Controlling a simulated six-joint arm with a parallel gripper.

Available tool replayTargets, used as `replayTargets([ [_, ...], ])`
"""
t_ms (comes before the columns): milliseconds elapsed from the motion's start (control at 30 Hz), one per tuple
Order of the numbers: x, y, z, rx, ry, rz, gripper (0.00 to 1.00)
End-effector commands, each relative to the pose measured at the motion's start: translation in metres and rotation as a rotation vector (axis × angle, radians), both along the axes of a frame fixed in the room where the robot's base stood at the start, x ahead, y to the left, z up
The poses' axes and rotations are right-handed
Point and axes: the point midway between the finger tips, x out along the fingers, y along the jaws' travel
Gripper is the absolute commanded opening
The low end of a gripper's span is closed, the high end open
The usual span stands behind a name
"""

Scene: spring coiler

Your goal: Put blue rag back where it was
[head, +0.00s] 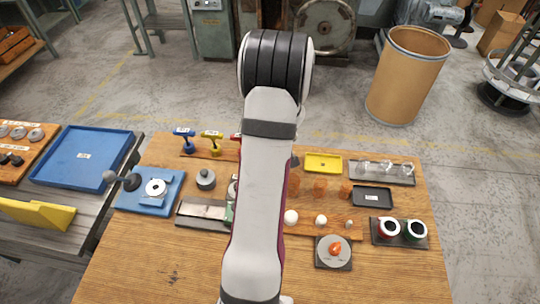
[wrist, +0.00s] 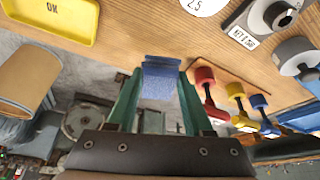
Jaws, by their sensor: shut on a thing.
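My gripper (wrist: 159,74) shows in the wrist view with two green fingers, shut on the blue rag. The blue rag (wrist: 160,84) is a small, folded, textured cloth between the fingertips, with a darker blue band at its far end. In the wrist view it appears against the table's edge; I cannot tell whether it touches the table. In the head view my own arm hides both the gripper and the rag.
Handled tools with red, yellow (head: 212,136) and blue (head: 184,134) tops stand in a rack at the table's back edge. A yellow tray (head: 323,163) lies right of my arm. A blue tray (head: 82,156) is on the left bench. The table's front (head: 370,275) is clear.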

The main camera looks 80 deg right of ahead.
Motion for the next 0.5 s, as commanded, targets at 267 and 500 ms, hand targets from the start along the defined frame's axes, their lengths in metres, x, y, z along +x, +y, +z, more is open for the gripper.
replayTargets([
  [267,0.013,-0.006,-0.039,0.003,-0.002,-0.003,0.0],
  [500,0.013,-0.006,-0.048,0.0,0.0,-0.001,0.0],
])
